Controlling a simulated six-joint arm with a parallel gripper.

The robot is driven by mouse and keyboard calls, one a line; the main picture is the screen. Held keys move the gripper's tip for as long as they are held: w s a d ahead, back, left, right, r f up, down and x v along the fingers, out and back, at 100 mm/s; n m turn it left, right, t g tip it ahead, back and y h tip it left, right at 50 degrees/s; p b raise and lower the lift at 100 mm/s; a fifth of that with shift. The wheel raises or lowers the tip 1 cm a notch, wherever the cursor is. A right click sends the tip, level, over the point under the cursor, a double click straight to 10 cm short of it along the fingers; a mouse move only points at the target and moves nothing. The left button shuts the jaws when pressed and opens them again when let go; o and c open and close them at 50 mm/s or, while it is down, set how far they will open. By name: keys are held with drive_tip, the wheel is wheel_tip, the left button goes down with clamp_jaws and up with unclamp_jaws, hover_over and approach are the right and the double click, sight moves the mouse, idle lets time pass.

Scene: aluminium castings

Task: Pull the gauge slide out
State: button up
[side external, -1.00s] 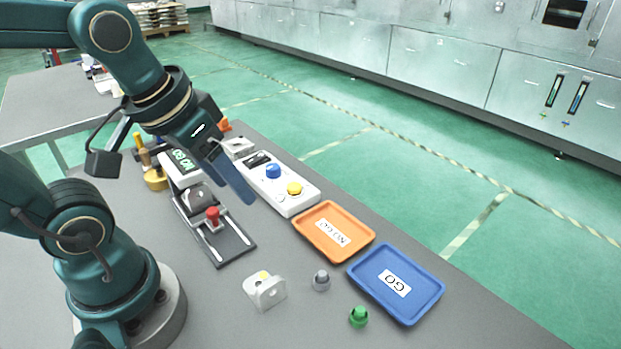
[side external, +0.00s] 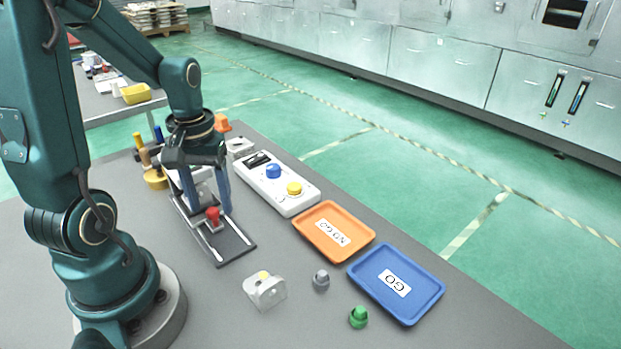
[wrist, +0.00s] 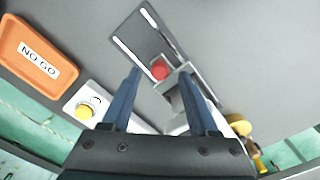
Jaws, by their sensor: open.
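The gauge slide's red knob (side external: 212,213) stands on a dark rail plate (side external: 234,247) with light tracks, in front of the gauge body. In the wrist view the red knob (wrist: 159,70) shows just beyond and between my fingertips, next to a grey metal block (wrist: 176,84). My gripper (side external: 211,205) is open, pointing down over the slide, with its blue fingers on either side of it. In the wrist view my gripper (wrist: 164,75) shows nothing clamped between the fingers. My wrist hides much of the gauge body in the side view.
A white button box (side external: 300,203) with blue and yellow buttons stands right of the gauge. The orange NO GO tray (side external: 362,232) and blue GO tray (side external: 432,287) lie further right. A casting (side external: 264,293), a grey plug (side external: 321,281) and a green plug (side external: 358,317) sit in front.

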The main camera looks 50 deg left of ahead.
drive_tip(key=shift+f, duration=0.45)
clamp_jaws()
drive_tip(key=shift+r, duration=0.1)
idle(1.0)
